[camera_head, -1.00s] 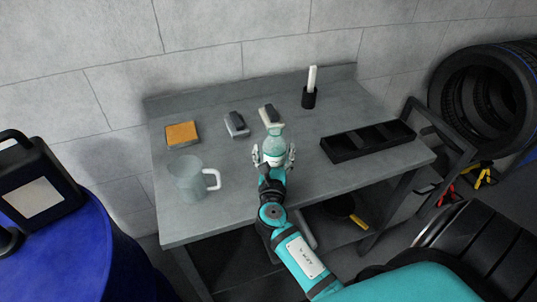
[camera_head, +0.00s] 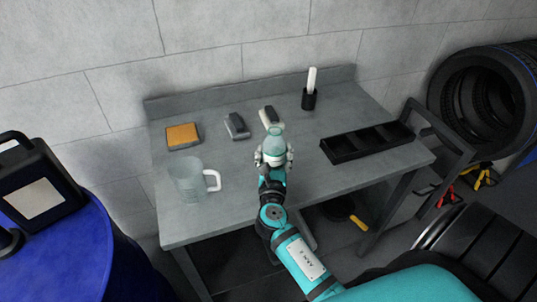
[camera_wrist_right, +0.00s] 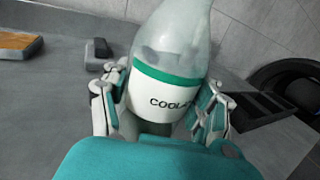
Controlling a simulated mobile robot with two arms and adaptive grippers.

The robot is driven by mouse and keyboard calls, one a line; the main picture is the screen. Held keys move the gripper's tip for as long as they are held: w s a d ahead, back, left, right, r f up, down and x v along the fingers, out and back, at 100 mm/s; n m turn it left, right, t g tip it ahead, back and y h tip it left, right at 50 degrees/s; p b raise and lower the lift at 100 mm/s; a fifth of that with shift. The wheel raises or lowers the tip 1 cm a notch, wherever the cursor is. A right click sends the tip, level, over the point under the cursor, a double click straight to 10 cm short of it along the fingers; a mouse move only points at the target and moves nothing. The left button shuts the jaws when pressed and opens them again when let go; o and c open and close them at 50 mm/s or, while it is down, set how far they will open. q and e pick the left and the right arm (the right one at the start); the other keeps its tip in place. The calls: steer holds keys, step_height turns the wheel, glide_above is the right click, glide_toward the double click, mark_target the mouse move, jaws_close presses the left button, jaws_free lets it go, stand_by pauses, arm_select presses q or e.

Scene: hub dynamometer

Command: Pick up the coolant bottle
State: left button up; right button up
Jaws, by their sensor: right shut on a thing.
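The coolant bottle (camera_head: 275,139) stands upright at the middle of the grey workbench (camera_head: 235,205). It is pale and translucent, with a white label banded in green, and part of its lettering shows in the right wrist view (camera_wrist_right: 172,75). My right gripper (camera_head: 274,158) is shut on the bottle's lower body, one finger on each side. In the right wrist view the fingers (camera_wrist_right: 160,112) press against the label area. The bottle's base is hidden behind the gripper, so I cannot tell whether it touches the bench. My left gripper is not in view.
A clear measuring jug (camera_head: 187,183) stands at the left. A black divided tray (camera_head: 368,141) lies right. The bench front is clear.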

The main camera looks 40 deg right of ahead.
steer(key=shift+r+p, duration=0.35)
steer(key=shift+r, duration=1.15)
steer(key=s+d+r+b+v, duration=0.1)
steer(key=s+d+b+v, duration=0.1)
steer(key=v, duration=1.3)
steer(key=shift+s+r+b, duration=0.2)
steer(key=shift+s+b, duration=0.1)
steer(key=shift+b, duration=0.05)
steer(key=shift+d, duration=0.1)
